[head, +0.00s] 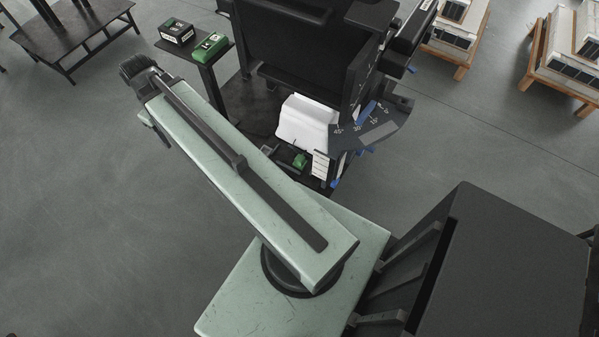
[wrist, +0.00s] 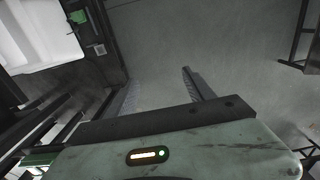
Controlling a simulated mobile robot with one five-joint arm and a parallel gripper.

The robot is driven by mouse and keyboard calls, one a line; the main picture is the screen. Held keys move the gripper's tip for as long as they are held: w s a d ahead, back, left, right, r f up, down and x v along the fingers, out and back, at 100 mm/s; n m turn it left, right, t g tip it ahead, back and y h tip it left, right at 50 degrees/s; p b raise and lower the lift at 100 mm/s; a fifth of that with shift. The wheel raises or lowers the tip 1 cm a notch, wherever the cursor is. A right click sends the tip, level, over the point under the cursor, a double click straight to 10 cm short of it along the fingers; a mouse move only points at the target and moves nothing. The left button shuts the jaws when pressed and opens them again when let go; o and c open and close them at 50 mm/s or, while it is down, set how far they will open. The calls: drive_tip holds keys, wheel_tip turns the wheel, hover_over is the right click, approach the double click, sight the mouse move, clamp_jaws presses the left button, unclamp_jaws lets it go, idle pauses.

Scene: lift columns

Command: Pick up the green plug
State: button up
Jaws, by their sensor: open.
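A small green piece (head: 300,160), which looks like the green plug, sits low beside a white block in the head view. It also shows as a small green shape at the upper left of the wrist view (wrist: 78,16). My gripper (wrist: 160,88) is open, with two dark fingers apart and only grey floor visible between them. It is well apart from the green piece, which lies beyond the fingers to the upper left in the wrist view. In the head view my arm reaches to the upper left and its fingertips are not clearly visible.
The white block (head: 307,122) stands in a dark machine frame (head: 300,45) with an angle-marked plate (head: 375,130) at its right. A green box (head: 211,47) and a black-and-green box (head: 176,31) rest on a small dark stand. Open floor lies at the left.

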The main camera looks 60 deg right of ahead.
drive_tip(key=s+d+f+b, duration=0.2)
drive_tip(key=d+f+b, duration=0.75)
drive_tip(key=f, duration=0.35)
drive_tip(key=b, duration=2.8)
hover_over(300, 158)
wheel_tip(300, 158, down, 29)
drive_tip(key=shift+w+f, duration=0.1)
drive_tip(key=shift+d, duration=0.1)
wheel_tip(300, 158, down, 8)
drive_tip(key=b, duration=0.8)
drive_tip(key=shift+r, duration=0.25)
clamp_jaws()
wheel_tip(300, 158, up, 10)
drive_tip(key=p, duration=1)
drive_tip(key=shift+r, duration=0.1)
